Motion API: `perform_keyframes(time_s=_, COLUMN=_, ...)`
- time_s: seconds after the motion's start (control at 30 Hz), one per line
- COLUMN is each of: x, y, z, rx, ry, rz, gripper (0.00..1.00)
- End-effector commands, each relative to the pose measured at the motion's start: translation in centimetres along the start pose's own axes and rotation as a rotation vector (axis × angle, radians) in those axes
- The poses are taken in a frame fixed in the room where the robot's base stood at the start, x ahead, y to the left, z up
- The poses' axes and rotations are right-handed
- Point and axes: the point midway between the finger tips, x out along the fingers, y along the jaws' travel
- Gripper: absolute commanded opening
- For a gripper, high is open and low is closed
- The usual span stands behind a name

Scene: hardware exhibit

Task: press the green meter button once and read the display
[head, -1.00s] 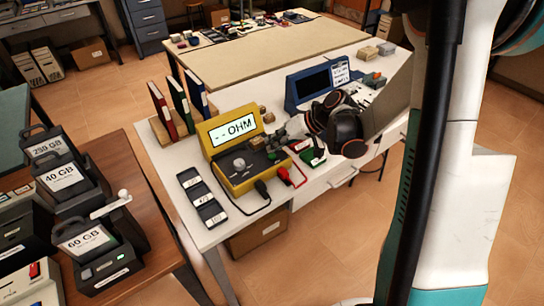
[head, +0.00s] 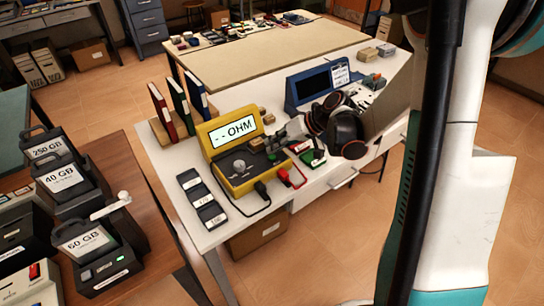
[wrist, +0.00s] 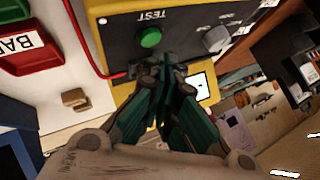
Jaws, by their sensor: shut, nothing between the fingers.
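The yellow meter (head: 236,187) stands open on the white bench, its lid display (head: 234,131) reading "-- OHM". In the wrist view, the round green button (wrist: 150,38) sits on the meter's dark panel beside the word TEST, which appears upside down. A grey knob (wrist: 215,39) is to its right. My gripper (wrist: 168,72) is shut and empty, its tips close to the green button and apart from it in the picture; I cannot tell the gap in depth.
A red case and green case (head: 310,154) are to the right. A blue display unit (head: 308,88) stands behind my gripper.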

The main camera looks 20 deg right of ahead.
Motion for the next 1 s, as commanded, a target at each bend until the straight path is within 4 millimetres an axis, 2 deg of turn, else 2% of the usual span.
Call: perform_keyframes(time_s=1.0, x=0.76, y=0.56, z=0.57, rx=0.0, ry=0.0, rz=0.0, gripper=0.0)
